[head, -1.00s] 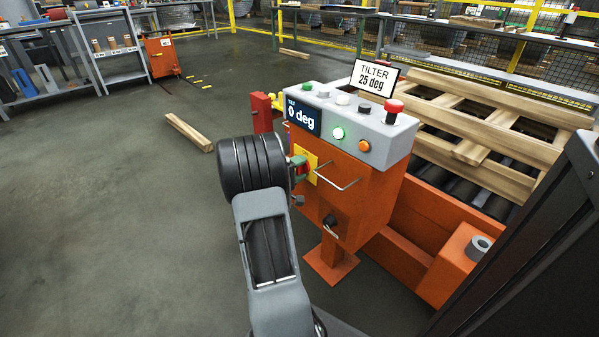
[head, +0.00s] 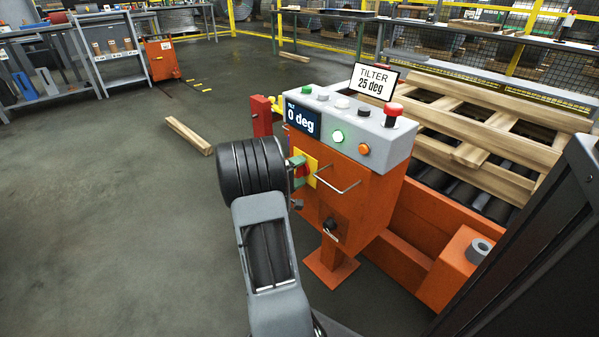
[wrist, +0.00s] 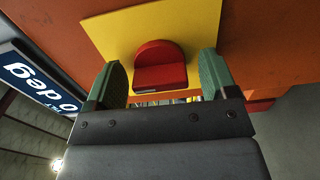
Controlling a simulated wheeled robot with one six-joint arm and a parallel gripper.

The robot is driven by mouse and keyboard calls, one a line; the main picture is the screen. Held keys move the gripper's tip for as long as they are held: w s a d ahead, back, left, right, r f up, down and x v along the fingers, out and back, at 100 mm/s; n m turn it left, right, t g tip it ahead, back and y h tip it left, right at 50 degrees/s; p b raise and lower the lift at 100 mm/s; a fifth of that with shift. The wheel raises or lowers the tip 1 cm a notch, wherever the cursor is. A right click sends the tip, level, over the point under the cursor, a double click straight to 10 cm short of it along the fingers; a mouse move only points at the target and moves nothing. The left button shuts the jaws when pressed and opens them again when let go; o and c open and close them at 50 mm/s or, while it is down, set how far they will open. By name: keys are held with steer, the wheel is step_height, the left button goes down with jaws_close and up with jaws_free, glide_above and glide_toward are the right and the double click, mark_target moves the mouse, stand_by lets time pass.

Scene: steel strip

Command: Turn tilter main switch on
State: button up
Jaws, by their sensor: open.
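The tilter's orange control box (head: 346,205) stands right of my arm in the head view. Its main switch, a red knob on a yellow plate (head: 313,166), is partly hidden by my gripper (head: 298,170). In the wrist view the red knob (wrist: 160,68) sits on the yellow plate (wrist: 200,25). My gripper (wrist: 163,85) is open, with one green finger on each side of the knob. Gaps show between the fingers and the knob, so neither clearly touches it. The tilt display (head: 303,118) reads 0 deg, and the sign (head: 375,82) reads TILTER 25 deg.
A wire handle (head: 338,180) sticks out just right of the switch. A black knob (head: 330,223) is lower on the box. A red mushroom button (head: 393,112) and lit buttons are on top.

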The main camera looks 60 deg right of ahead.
steer(key=p+v, duration=0.3)
steer(key=v, duration=1)
steer(key=shift+a+p, duration=0.3)
steer(key=shift+w, duration=0.15)
steer(key=s+a+r+n+t+y+p, duration=0.1)
steer(key=a+r+t+y+p, duration=0.2)
steer(key=a+r+p, duration=0.7)
steer(key=s+a+r+n+t+y+p, duration=0.1)
steer(key=s+a+r+t+y+p, duration=0.1)
steer(key=a+r+y+p, duration=0.6)
steer(key=s+a+r+n+t+y+p, duration=0.1)
steer(key=a+r+t+y+p, duration=0.3)
steer(key=a+r+p, duration=0.9)
step_height(320, 180, up, 14)
steer(key=n+y+p, duration=0.1)
steer(key=y+p, duration=0.1)
steer(key=p, duration=0.5)
steer(key=shift+s+a+f, duration=0.2)
steer(key=shift+s+a, duration=0.1)
steer(key=shift+s, duration=0.05)
